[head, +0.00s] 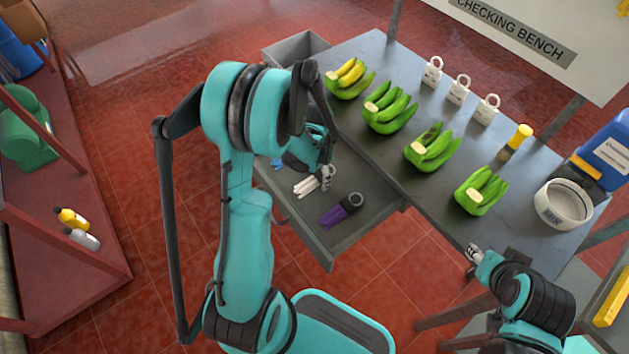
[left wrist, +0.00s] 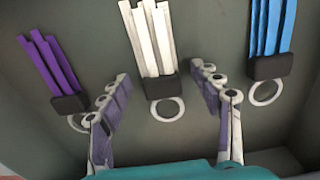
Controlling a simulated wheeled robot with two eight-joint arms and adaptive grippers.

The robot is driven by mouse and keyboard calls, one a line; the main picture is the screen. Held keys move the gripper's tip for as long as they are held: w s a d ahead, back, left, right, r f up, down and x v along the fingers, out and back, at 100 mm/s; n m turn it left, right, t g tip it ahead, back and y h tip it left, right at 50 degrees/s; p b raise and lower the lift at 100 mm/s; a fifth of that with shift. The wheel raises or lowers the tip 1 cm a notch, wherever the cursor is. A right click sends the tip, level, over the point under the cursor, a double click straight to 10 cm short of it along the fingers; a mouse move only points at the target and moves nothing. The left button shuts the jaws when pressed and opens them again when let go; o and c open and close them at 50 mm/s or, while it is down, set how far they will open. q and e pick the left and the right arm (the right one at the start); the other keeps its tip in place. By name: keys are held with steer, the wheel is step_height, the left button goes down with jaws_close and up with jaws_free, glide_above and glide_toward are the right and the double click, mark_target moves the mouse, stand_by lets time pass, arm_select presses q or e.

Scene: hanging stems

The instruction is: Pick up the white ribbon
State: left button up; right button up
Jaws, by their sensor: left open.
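The white ribbon (head: 305,187) lies in the grey drawer (head: 372,228) that sticks out from the bench. In the left wrist view the white ribbon (left wrist: 153,38) is a bundle of strips with a black clip and a white ring. My left gripper (head: 327,178) is over the drawer at the ring end of it. In the left wrist view my left gripper (left wrist: 161,80) is open, with one finger on each side of the clip and ring, holding nothing. My right gripper (head: 473,253) is beside the bench's near edge; its fingers are too small to judge.
A purple ribbon (left wrist: 52,68) and a blue ribbon (left wrist: 271,40) lie on either side of the white one. A red shelf (head: 75,250) stands at left.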

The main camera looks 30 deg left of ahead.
mark_target(317, 177)
arm_select(q)
steer(key=c, duration=1)
steer(key=shift+o, duration=0.2)
steer(key=shift+r, duration=0.15)
steer(key=shift+r, duration=0.3)
step_height(317, 177, up, 4)
steer(key=p, duration=0.2)
steer(key=shift+p, duration=0.3)
steer(key=s+d+r+p, duration=0.3)
steer(key=s+d+r, duration=0.3)
steer(key=d, duration=0.3)
steer(key=shift+s+d, duration=0.2)
steer(key=shift+s, duration=0.3)
